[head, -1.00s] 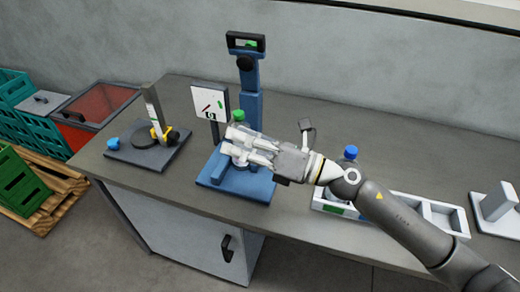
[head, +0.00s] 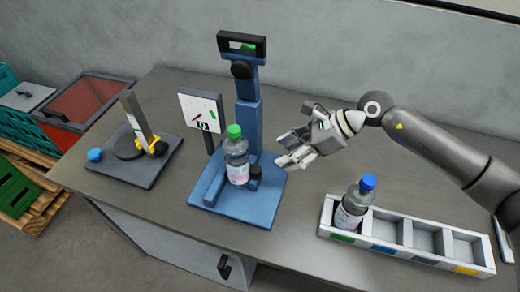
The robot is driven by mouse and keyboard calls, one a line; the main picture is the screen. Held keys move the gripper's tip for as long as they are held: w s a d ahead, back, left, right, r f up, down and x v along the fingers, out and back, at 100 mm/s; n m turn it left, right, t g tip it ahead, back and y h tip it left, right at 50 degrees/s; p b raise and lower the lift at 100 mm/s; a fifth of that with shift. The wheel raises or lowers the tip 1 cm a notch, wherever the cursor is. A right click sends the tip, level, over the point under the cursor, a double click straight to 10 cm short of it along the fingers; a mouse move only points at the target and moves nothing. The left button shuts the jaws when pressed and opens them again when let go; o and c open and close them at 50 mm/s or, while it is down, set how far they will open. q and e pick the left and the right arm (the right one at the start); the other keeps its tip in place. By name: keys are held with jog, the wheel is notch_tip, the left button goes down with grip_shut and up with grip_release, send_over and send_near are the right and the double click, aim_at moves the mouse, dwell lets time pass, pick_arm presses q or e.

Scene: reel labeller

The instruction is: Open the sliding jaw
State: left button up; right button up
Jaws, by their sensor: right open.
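A blue stand (head: 262,208) with a tall column stands on the bench in the middle of the head view. A clear bottle with a green cap (head: 235,131) stands upright on its base. A low blue block (head: 213,187) is beside the bottle on the left. A dark knob (head: 256,171) shows close to the bottle's right side; it may belong to the sliding jaw, and whether that jaw touches the bottle I cannot tell. My left gripper is out of view.
A white divided tray (head: 412,241) at the right holds a blue-capped bottle (head: 354,204) in its left compartment; its other compartments look empty. A white sign panel (head: 201,109) stands behind the stand. A dark plate with an upright (head: 135,115) is at left. Bare bench lies between stand and tray.

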aim_at(258, 169)
jog(key=p+x, duration=0.1)
jog(key=x, duration=0.3)
jog(key=p+x, duration=0.1)
jog(key=x, duration=0.1)
jog(key=shift+s+a+f+p, duration=0.1)
jog(key=shift+s+a+p, duration=0.25)
jog(key=shift+a, duration=0.1)
jog(key=shift+w+p+x, duration=0.2)
jog(key=shift+p+x, duration=0.1)
jog(key=shift+x, duration=0.95)
jog(key=shift+a+f, duration=0.25)
jog(key=shift+f, duration=0.3)
jog(key=shift+c, duration=1.7)
jog(key=c, duration=0.5)
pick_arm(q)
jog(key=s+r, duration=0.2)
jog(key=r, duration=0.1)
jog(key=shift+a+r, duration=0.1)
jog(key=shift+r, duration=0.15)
pick_arm(e)
grip_shut()
